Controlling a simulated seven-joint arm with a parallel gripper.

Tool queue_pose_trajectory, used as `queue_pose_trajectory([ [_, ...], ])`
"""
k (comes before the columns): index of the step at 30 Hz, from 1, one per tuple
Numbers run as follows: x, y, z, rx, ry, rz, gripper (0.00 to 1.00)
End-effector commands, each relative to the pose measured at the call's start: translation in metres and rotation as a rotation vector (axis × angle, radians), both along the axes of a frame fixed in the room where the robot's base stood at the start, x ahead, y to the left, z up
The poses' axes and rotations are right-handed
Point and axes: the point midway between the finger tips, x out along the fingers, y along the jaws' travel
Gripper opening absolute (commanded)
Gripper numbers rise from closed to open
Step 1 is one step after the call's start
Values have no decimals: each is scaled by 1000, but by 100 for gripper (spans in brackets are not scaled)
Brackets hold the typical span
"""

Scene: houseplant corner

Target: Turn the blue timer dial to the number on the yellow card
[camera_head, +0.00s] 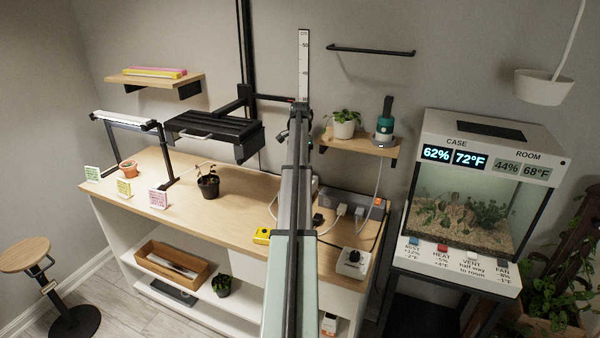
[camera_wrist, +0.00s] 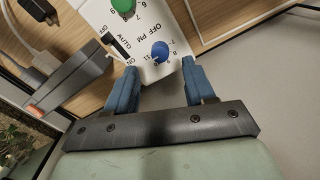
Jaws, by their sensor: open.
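The blue timer dial (camera_wrist: 160,51) is a small round knob on a white panel (camera_wrist: 150,70) in the wrist view, with numbers printed around it and "OFF PM" beside it. My gripper (camera_wrist: 162,64) is open. Its two blue fingers stand on either side of the dial, with gaps to it. I cannot tell their height above the panel. In the head view my arm hides this part, and I cannot make out the fingers or the blue dial. The yellow card (camera_head: 123,187) stands on the bench between a green and a pink card; its number is too small to read.
A green dial (camera_wrist: 123,5) and a slide switch (camera_wrist: 117,47) are on the same panel. A grey power strip (camera_head: 362,205) with plugs and cables lies nearby. A white box with a dark knob (camera_head: 352,262) and a potted plant (camera_head: 208,183) stand around the bench.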

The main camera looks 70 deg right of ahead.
Motion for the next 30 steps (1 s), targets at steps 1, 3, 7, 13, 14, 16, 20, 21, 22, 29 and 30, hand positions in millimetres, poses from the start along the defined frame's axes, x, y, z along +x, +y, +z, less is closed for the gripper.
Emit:
queue_pose_trajectory([
  [1, 0, 1, -9, 0, 0, 0, 54],
  [3, 0, 1, -20, 1, 1, 0, 54],
  [7, 0, 0, -35, 0, 0, 1, 54],
  [13, 0, 0, -49, 0, 0, 1, 54],
  [14, 0, 0, -50, 0, 0, 1, 54],
  [16, 0, 0, -51, 0, 0, 1, 54],
  [20, 0, 0, -51, 0, 0, 1, 54],
  [21, 0, 0, -51, 0, 0, 1, 54],
  [22, 0, 0, -51, 0, 0, 1, 54],
  [29, 0, 0, -51, 0, 0, 1, 37],
  [30, 0, 0, -51, 0, 0, 1, 33],
])
